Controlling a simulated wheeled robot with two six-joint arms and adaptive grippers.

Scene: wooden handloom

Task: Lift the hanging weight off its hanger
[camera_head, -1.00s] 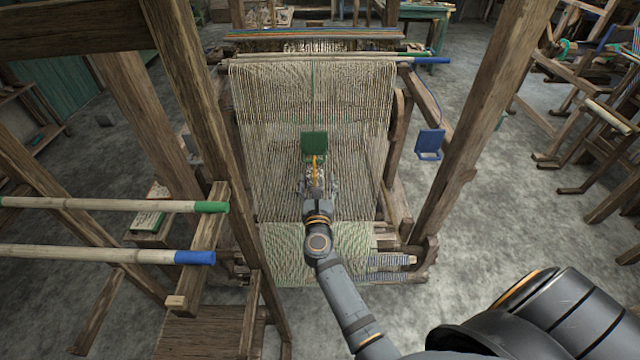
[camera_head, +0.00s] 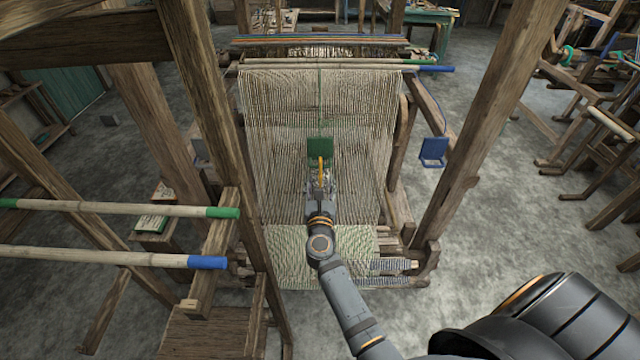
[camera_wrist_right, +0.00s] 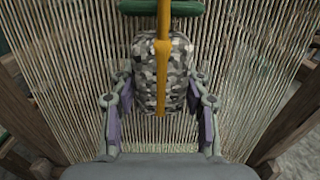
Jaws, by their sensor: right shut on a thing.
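The weight is a rounded block with a grey, black and white mottled pattern (camera_wrist_right: 178,82), in front of the warp threads. An orange bar (camera_wrist_right: 162,65) runs down the front of it, below a green part at the top of the wrist view. In the head view a green plate (camera_head: 320,148) hangs just above the weight, with the orange bar (camera_head: 321,170) beneath it. My right gripper (camera_head: 320,183) is shut on the weight, one finger at each side; it also shows in the wrist view (camera_wrist_right: 162,108). The weight's back is hidden. My left gripper is out of view.
The warp sheet (camera_head: 285,150) hangs close behind the weight. Two poles with green (camera_head: 222,212) and blue (camera_head: 207,262) ends stick out at left.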

